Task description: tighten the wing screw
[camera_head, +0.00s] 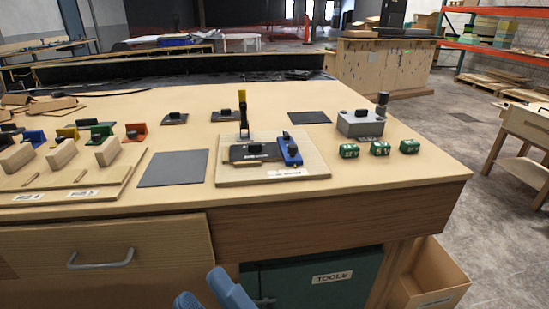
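A wooden fixture board (228,178) lies near the middle of the table. On it are a dark plate (258,151), a blue block (290,148) at the plate's right end, and an upright clamp lever with a yellow tip (242,96). A small dark part (286,134) sits at the blue block's upper end. It may be the wing screw, but it is too small to tell, and its tightness cannot be seen.
A grey box with a dark knob (361,126) and green blocks (380,148) stand to the right. A dark mat (173,168) lies left of the board. Another board with several coloured holders (103,133) is farther left. A drawer handle (100,262) projects from the table front.

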